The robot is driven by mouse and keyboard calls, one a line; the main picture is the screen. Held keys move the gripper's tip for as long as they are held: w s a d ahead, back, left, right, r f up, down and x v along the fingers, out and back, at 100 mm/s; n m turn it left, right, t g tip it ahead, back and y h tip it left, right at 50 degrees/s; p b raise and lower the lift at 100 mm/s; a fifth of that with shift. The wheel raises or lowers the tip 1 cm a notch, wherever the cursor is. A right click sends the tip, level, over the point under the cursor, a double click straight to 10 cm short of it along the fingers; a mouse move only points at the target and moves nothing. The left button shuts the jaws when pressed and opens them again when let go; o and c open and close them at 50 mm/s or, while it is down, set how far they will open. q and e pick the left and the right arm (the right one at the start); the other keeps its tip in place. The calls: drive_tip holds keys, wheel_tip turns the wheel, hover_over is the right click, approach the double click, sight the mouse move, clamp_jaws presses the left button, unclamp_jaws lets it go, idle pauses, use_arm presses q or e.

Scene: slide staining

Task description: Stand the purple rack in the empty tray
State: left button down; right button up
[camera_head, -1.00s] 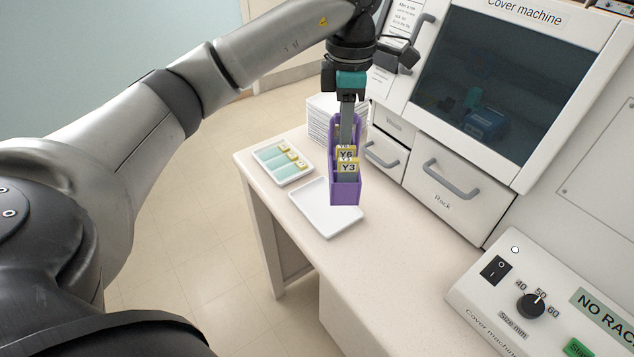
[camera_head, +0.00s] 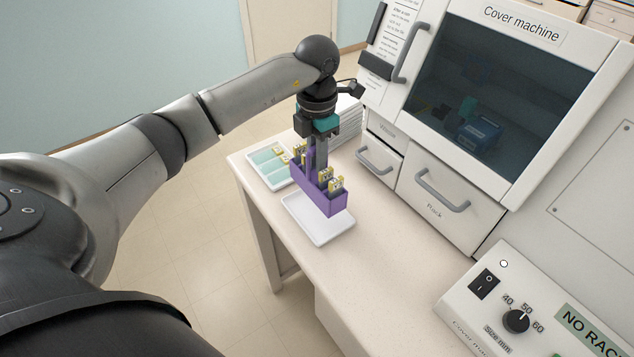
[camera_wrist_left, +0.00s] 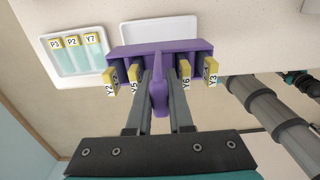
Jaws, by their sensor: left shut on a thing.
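The purple rack (camera_head: 335,204) holds several slides with yellow labels, and hangs upright from my left gripper (camera_head: 320,160). In the left wrist view my left gripper (camera_wrist_left: 158,95) is shut on the upright handle in the middle of the purple rack (camera_wrist_left: 190,48), with slides marked Y2, Y5, Y6 and Y3 on either side. The empty white tray (camera_head: 310,226) lies on the bench, partly hidden under the rack. It also shows in the left wrist view (camera_wrist_left: 150,32). The rack appears to be above the tray; any contact cannot be told.
A second tray (camera_head: 256,165) beside the empty one holds slides with yellow labels; in the left wrist view three read P3, P2 and Y7. A white stack (camera_head: 348,118) stands behind. The cover machine (camera_head: 500,100) and its drawers border the bench on the right.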

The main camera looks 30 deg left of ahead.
sight(317, 184)
use_arm(q)
drive_tip(key=shift+w+f, duration=0.1)
drive_tip(key=shift+f, duration=3.75)
drive_tip(key=shift+f, duration=0.2)
drive_tip(key=c, duration=0.8)
unclamp_jaws()
drive_tip(key=shift+r, duration=0.15)
wheel_tip(317, 184, up, 12)
drive_tip(key=shift+r, duration=0.1)
